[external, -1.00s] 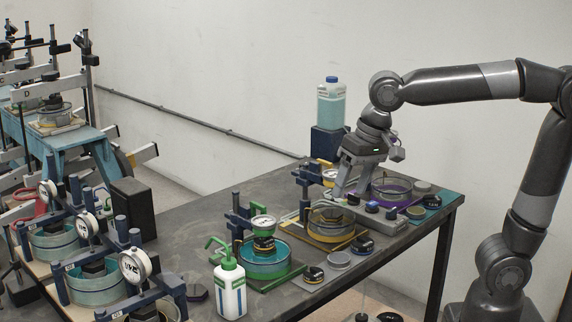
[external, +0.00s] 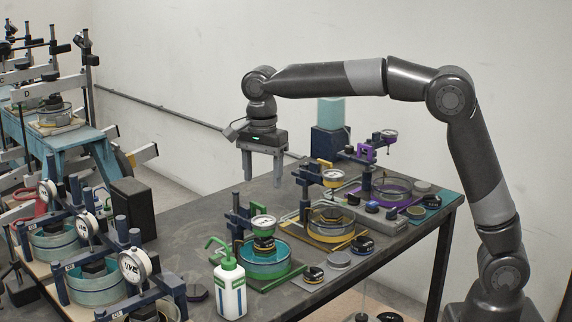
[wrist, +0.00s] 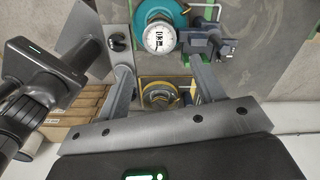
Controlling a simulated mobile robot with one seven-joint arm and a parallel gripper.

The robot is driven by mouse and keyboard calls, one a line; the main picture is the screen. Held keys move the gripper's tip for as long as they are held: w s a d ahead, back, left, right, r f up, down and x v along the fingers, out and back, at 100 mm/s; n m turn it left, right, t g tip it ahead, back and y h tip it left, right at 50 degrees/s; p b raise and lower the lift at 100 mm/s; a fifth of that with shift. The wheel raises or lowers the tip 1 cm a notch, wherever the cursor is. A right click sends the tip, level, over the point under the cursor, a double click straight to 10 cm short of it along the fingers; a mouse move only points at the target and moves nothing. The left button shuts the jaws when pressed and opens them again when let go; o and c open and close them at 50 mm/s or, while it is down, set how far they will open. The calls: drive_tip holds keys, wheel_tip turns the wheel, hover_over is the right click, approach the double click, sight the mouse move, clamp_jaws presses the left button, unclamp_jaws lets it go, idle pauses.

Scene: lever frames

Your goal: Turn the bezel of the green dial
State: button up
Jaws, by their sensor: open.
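In the wrist view the fingers (wrist: 160,68) reach up either side, below the dial's face.
The yellow dial (external: 332,176) and purple dial (external: 389,134) stand on similar rigs to the right. A white bottle with a green cap (external: 230,287) stands just in front of the green rig. More blue dial rigs (external: 88,226) crowd the left. The table behind the green rig is mostly bare.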

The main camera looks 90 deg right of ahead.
sight(264, 220)
wheel_tip(264, 220, down, 10)
drive_tip(key=shift+f, duration=0.1)
drive_tip(key=shift+c, duration=0.3)
drive_tip(key=c, duration=0.6)
drive_tip(key=shift+c, duration=0.2)
